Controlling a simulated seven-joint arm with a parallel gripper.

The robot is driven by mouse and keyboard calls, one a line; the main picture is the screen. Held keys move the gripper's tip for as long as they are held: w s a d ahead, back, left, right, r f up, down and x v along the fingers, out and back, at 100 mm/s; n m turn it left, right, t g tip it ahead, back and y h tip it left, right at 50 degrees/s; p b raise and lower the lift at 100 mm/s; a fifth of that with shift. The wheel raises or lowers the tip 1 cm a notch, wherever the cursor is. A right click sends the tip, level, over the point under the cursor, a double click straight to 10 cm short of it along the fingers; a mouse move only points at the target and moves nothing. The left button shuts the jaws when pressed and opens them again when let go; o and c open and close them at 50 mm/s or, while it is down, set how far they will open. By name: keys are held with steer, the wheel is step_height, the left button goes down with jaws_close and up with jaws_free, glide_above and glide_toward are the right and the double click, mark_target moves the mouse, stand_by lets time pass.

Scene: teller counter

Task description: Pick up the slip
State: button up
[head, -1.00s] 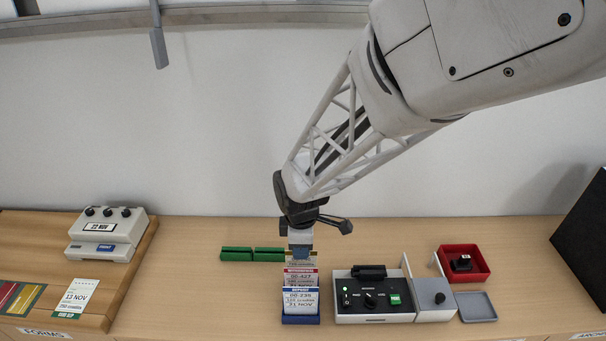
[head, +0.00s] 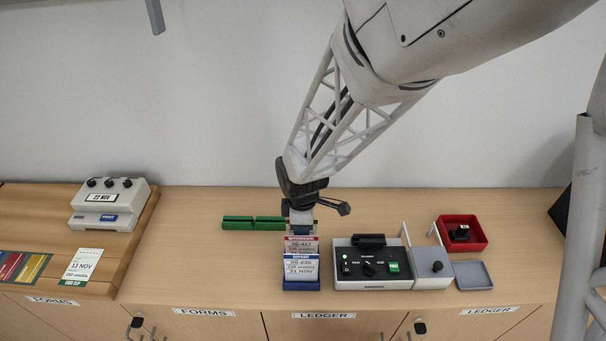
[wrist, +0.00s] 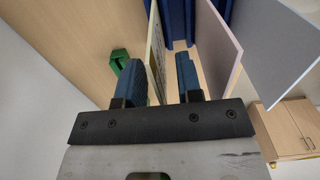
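Slips stand upright one behind another in a blue holder (head: 301,285). The front one is a blue-headed deposit slip (head: 301,269), with a red-headed withdrawal slip (head: 301,244) behind it. My gripper (head: 301,228) points down just behind them. In the wrist view its two blue fingers (wrist: 162,82) are apart. A cream slip (wrist: 155,48) stands between them, close to the left finger; contact cannot be told. A pinkish slip (wrist: 218,48) and a pale blue-grey slip (wrist: 275,50) are outside the right finger.
Green blocks (head: 252,223) lie left of my gripper. A control box (head: 370,268) stands right of the holder, with a red tray (head: 463,235) and grey tray (head: 473,275) beyond it. A date device (head: 108,205) is at left.

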steer(key=shift+f, duration=0.75)
jaws_close()
